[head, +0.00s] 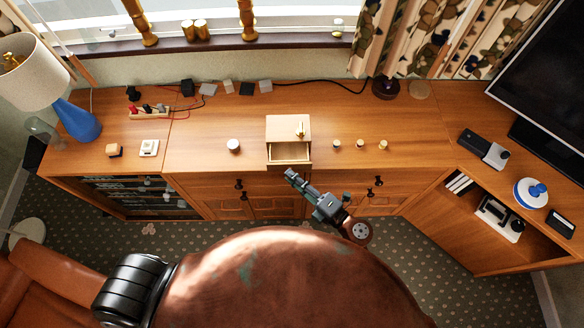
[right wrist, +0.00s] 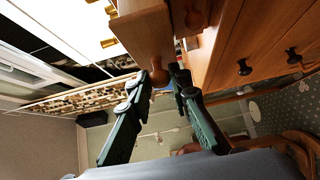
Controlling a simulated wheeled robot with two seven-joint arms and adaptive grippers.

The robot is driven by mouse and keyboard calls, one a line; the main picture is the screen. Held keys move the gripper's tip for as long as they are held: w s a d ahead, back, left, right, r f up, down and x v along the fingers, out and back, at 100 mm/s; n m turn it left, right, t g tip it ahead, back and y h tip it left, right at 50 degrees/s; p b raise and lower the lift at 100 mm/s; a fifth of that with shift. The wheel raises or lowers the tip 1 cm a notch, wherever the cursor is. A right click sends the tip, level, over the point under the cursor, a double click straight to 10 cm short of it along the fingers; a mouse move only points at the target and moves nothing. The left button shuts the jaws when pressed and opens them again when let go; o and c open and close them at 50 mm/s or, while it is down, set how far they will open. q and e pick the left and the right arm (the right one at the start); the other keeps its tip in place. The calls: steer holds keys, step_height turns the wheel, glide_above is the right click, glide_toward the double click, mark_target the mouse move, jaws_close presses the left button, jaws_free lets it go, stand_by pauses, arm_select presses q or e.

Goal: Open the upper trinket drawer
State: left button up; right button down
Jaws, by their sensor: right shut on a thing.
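A small wooden trinket chest (head: 288,125) stands on the long wooden sideboard, near its front edge. Its drawer (head: 290,153) is pulled out toward me, and the open inside shows from above. My right gripper (head: 290,175) is just in front of the drawer. In the right wrist view the fingers (right wrist: 167,76) are closed around the round wooden knob (right wrist: 159,70) on the wooden drawer front (right wrist: 145,32). A second round knob (right wrist: 194,18) shows beside it on the chest. My left gripper is in neither view.
A blue lamp (head: 77,122) and a dark screen (head: 535,75) are at the sides. Cabinet knobs (head: 239,184) protrude below.

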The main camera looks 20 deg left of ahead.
steer(key=c, duration=1.8)
jaws_free()
steer(key=shift+w, duration=0.15)
steer(key=shift+d, duration=0.1)
steer(key=v, duration=1.1)
steer(key=shift+s+d, duration=0.2)
steer(key=shift+d, duration=0.15)
steer(key=shift+f, duration=0.1)
